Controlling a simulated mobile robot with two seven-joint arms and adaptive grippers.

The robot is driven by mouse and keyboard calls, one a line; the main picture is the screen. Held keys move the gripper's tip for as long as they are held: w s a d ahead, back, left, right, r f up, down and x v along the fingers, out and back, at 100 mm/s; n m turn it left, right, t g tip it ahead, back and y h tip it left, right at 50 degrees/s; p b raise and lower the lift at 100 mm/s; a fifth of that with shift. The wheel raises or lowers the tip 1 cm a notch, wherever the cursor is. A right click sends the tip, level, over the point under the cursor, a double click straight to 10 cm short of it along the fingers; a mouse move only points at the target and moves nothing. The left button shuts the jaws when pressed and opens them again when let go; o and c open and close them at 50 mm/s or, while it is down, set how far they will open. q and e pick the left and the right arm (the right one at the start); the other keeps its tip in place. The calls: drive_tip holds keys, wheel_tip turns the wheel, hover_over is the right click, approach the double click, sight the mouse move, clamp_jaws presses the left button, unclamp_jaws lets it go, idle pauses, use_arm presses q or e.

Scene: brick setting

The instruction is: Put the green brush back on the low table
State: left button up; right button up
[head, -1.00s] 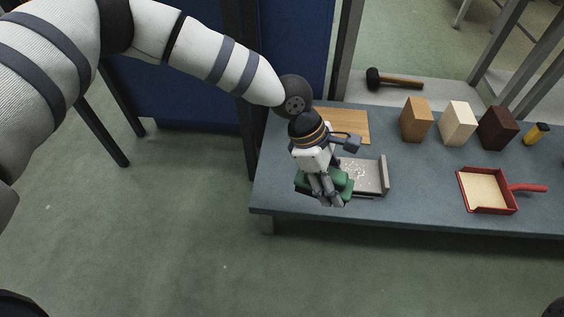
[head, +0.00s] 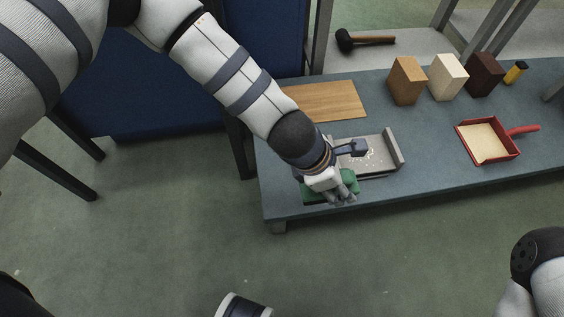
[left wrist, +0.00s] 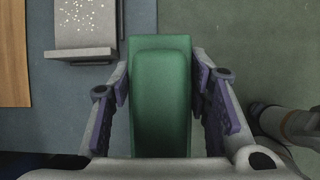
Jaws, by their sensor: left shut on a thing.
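My left gripper (head: 340,197) is shut on the green brush (head: 349,180), one finger on each side of it. In the left wrist view, the green brush (left wrist: 161,95) lies lengthwise between the fingers, its green body facing the camera. Its underside is hidden. The low table (head: 420,185) has a blue-grey top. The brush shows at the table's front left edge, with tabletop on one side of it and floor on the other. I cannot tell whether it touches the top. My right gripper is not in view.
A grey metal tray with pale bits (head: 372,158) stands close behind the brush. A wooden board (head: 325,101), several blocks (head: 407,80), a red dustpan (head: 487,141) and a yellow-black item (head: 515,72) are on the table. A mallet (head: 366,40) lies behind. The front middle is clear.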

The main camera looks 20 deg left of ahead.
use_arm(q)
drive_tip(key=shift+s+f, duration=0.1)
drive_tip(key=shift+s, duration=0.05)
drive_tip(key=shift+a+f, duration=0.1)
drive_tip(key=shift+a, duration=0.2)
drive_tip(key=w+a+f+b, duration=0.1)
drive_tip(key=w+a+f, duration=0.1)
drive_tip(key=a+f, duration=0.1)
drive_tip(key=w+a+f+b, duration=0.2)
drive_tip(key=w+a+f, duration=0.1)
drive_tip(key=a, duration=0.1)
drive_tip(key=w+a+f+b, duration=0.2)
drive_tip(key=a+f, duration=0.1)
drive_tip(key=shift+w+a+f, duration=0.35)
drive_tip(key=shift+w+a, duration=0.05)
wheel_tip(320, 180, down, 3)
drive_tip(key=shift+a+f+b, duration=0.15)
drive_tip(key=shift+b, duration=0.75)
drive_tip(key=shift+w+f, duration=0.1)
drive_tip(key=shift+r, duration=0.2)
drive_tip(key=shift+c, duration=0.7)
drive_tip(key=shift+f, duration=0.15)
drive_tip(key=o, duration=1.5)
drive_tip(key=shift+c, duration=0.2)
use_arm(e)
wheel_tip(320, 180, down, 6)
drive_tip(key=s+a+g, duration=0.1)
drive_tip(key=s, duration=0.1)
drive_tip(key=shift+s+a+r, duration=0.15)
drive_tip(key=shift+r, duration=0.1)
